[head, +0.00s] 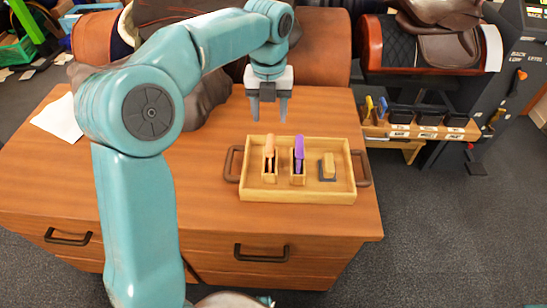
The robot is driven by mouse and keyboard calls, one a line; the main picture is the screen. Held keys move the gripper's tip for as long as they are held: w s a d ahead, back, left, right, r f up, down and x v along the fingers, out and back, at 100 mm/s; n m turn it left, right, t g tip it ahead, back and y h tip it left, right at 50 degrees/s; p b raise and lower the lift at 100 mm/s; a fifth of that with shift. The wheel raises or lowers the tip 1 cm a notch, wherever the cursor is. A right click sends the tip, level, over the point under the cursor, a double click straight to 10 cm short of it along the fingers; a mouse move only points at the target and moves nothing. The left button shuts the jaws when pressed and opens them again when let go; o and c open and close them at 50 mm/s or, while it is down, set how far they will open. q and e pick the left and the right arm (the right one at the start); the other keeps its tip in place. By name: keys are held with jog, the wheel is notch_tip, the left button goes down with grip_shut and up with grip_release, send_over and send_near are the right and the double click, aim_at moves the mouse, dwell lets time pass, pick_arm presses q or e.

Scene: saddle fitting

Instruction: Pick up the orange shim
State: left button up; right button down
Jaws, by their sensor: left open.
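The orange shim (269,146) stands upright in a small wooden slot holder in the left part of a wooden tray (300,196). A purple shim (299,150) stands in a like holder to its right. My left gripper (269,112) is open and empty, pointing down above and behind the tray's back edge. It is apart from the orange shim, which lies a little nearer the camera. The lower part of the orange shim is in its holder. My right gripper is not in view.
A tan block on a dark base (328,168) sits in the tray's right part. The tray has dark handles (234,163) and rests on a wooden cabinet top (205,170). Saddles stand behind. A small bin rack (420,130) is at right. White paper (58,118) lies left.

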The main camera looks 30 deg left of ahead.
aim_at(270, 143)
pick_arm(q)
notch_tip(270, 143, down, 7)
jog(key=shift+s+a+f+b, duration=0.1)
jog(key=shift+f+b, duration=0.05)
jog(key=shift+b, duration=0.4)
jog(key=shift+s+f, duration=0.1)
jog(key=shift+f, duration=0.4)
jog(key=f, duration=0.2)
jog(key=f+b, duration=0.1)
jog(key=f, duration=0.1)
jog(key=shift+d+f, duration=0.2)
jog(key=shift+f, duration=0.15)
jog(key=shift+c, duration=0.3)
grip_shut()
